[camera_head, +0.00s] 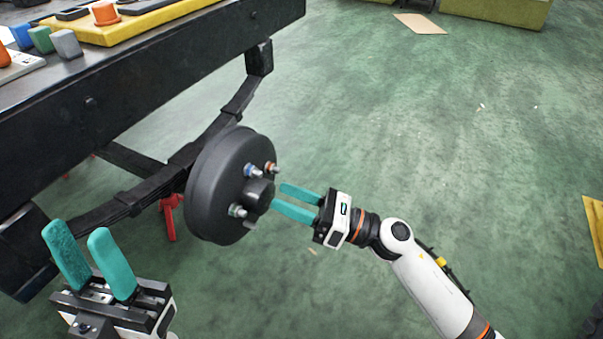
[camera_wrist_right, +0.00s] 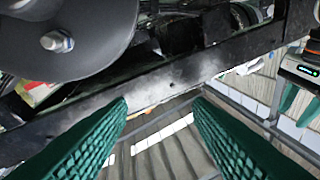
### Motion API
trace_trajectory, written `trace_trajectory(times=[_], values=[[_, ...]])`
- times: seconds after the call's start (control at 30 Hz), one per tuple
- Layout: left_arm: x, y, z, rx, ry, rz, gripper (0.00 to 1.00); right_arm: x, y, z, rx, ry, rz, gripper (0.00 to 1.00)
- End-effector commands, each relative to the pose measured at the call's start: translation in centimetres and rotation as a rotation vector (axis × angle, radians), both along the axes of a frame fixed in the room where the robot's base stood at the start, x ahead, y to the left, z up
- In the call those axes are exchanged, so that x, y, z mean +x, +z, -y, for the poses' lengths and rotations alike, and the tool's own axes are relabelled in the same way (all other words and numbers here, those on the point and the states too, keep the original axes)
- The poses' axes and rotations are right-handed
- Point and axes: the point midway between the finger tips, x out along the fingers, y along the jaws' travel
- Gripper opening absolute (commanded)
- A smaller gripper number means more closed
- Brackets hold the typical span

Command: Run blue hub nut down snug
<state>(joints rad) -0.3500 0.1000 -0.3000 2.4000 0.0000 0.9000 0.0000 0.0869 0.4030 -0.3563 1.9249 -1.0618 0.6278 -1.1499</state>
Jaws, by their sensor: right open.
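The dark hub drum (camera_head: 215,190) hangs on the axle under the frame in the head view, with several studs around a central cap. A blue nut (camera_head: 249,170) sits on an upper stud; how far it is run down cannot be told. My right gripper (camera_head: 278,196) is open and empty, its teal fingertips just right of the drum's central cap. In the right wrist view its fingers (camera_wrist_right: 160,100) are apart with nothing between; the drum (camera_wrist_right: 85,25) shows at upper left with one silvery stud end. My left gripper (camera_head: 75,232) is open and empty at lower left.
The black frame rail (camera_head: 140,85) carries coloured blocks and a yellow tray (camera_head: 140,22). A red stand (camera_head: 168,218) is behind the drum.

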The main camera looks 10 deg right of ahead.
Motion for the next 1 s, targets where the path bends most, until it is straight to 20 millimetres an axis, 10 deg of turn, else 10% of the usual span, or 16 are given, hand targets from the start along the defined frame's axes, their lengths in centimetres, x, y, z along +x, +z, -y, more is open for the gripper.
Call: trace_trajectory(times=[1.0], values=[[0.0, 4.6, 0.0, 0.000, 0.000, 0.000, 0.36, -9.8, 13.8, 0.0, 0.744, 0.542, -0.564, 0.46]])
